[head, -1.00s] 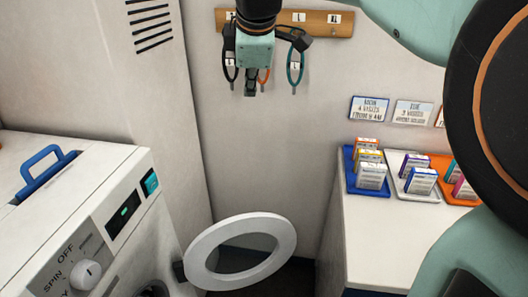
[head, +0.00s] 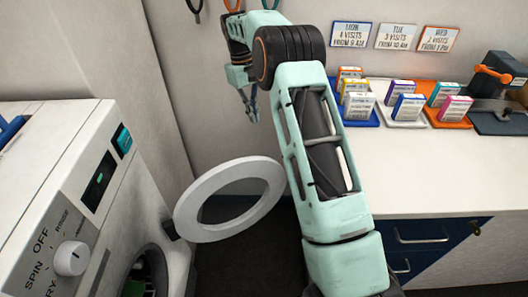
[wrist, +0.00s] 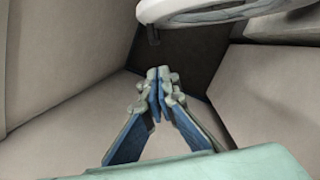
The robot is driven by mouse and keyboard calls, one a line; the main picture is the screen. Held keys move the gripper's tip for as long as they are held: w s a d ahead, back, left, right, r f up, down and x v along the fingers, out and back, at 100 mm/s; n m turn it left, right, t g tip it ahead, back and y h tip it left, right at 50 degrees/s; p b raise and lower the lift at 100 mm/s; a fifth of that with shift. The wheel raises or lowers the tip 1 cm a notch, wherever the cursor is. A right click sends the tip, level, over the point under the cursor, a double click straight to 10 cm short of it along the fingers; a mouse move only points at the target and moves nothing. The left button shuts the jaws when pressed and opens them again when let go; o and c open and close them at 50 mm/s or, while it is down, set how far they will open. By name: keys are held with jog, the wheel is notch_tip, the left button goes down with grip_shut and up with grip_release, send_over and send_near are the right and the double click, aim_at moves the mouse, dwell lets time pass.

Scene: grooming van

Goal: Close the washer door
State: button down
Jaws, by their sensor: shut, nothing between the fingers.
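The white washer (head: 60,190) stands at the left in the head view, with a dial and a lit panel. Its round white door (head: 188,226) is a ring standing wide open, hinged at the right of the front opening (head: 145,270). Something green shows inside the drum. My gripper (head: 251,112) is shut and empty, above and beyond the door near the back wall, apart from it. In the wrist view my gripper (wrist: 158,78) has its fingertips together, and part of the door (wrist: 205,13) shows at the top right.
A white counter (head: 430,165) with a blue drawer front (head: 425,233) stands on the right. Trays with small boxes (head: 408,106) and a dark device with an orange handle (head: 492,74) sit on it. Dark floor (head: 245,255) shows between washer and counter.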

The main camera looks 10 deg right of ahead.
jog(key=s+d+f, duration=0.1)
jog(key=s+f, duration=0.2)
jog(key=f, duration=0.3)
jog(key=s+d+f+m, duration=0.1)
jog(key=s+d+f, duration=0.1)
jog(key=f, duration=0.4)
jog(key=shift+s+f+g, duration=0.3)
jog(key=shift+s+f, duration=0.05)
jog(key=shift+s, duration=0.3)
jog(key=shift+s+d+y, duration=0.15)
jog(key=shift+y, duration=0.15)
